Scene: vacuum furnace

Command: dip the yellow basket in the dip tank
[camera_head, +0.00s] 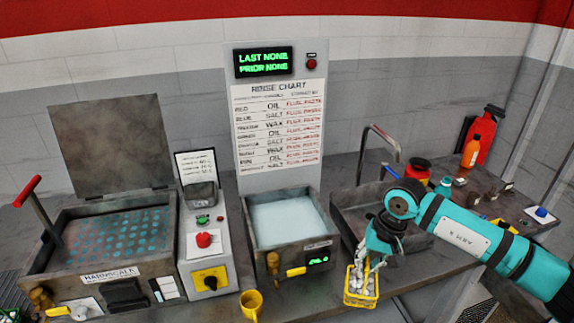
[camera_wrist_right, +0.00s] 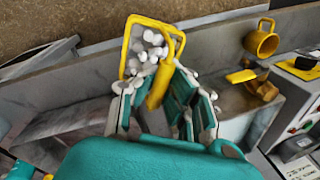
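The yellow basket (camera_head: 349,297) holds several white pieces and hangs below my right gripper (camera_head: 381,258), in front of the sink. In the right wrist view, the fingers of my right gripper (camera_wrist_right: 160,100) close around the yellow handle of the basket (camera_wrist_right: 128,45). An open tank with pale bluish liquid (camera_head: 288,218), apparently the dip tank, stands left of the basket, with a small green display and a yellow handle on its front. The basket is outside it. My left gripper is not in view.
A larger tank with a raised lid (camera_head: 110,145) stands at the left, beside a control box (camera_head: 206,245). A yellow mug (camera_head: 251,303) stands near the front edge. The sink (camera_head: 345,208) has a faucet (camera_head: 378,135). Bottles, including an orange one (camera_head: 471,151), stand at right.

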